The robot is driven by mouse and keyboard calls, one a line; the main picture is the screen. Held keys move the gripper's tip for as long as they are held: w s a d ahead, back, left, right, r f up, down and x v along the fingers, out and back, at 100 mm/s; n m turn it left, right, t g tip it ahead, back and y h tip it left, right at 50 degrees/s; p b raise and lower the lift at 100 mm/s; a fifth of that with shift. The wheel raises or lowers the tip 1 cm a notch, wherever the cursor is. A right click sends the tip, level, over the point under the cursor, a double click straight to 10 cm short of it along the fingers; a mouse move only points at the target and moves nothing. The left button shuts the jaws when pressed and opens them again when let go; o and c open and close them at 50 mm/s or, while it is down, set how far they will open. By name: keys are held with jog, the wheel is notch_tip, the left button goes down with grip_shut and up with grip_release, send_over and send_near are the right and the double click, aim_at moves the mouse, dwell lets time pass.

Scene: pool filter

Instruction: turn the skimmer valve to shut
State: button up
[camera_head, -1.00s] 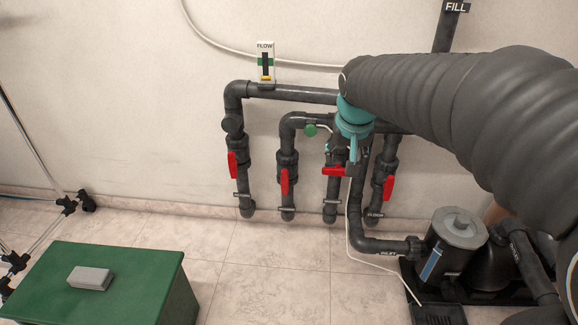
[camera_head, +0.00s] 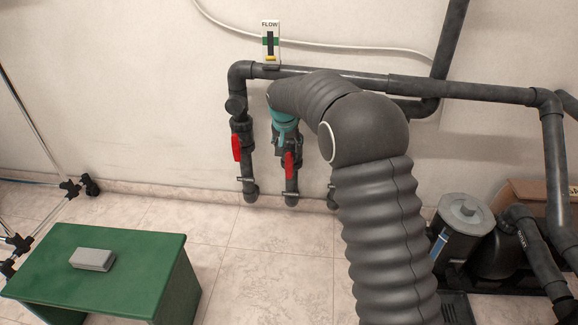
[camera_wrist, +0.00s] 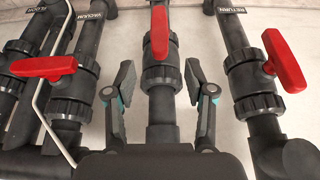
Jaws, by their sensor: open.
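My gripper (camera_wrist: 159,82) is open in the wrist view, one finger on each side of the middle pipe. The middle valve has a red handle (camera_wrist: 160,34) lying along its pipe, beyond the fingertips, and nothing is gripped. I see no label on this pipe, so I cannot read whether it is the skimmer valve. In the head view its red handle (camera_head: 289,165) hangs just below my teal wrist part, and my fingers are hard to make out there.
In the wrist view, the vacuum pipe's red handle (camera_wrist: 44,67) lies across its pipe. The return valve's red handle (camera_wrist: 285,60) is on the right. A thin white tube (camera_wrist: 43,98) runs at left. A green table (camera_head: 130,253) with a grey block (camera_head: 92,259) stands at left.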

aim_at(289, 165)
jog(key=x, duration=1.2)
jog(key=shift+f+b, duration=0.35)
jog(key=shift+b, duration=0.05)
jog(key=shift+c, duration=0.2)
grip_shut()
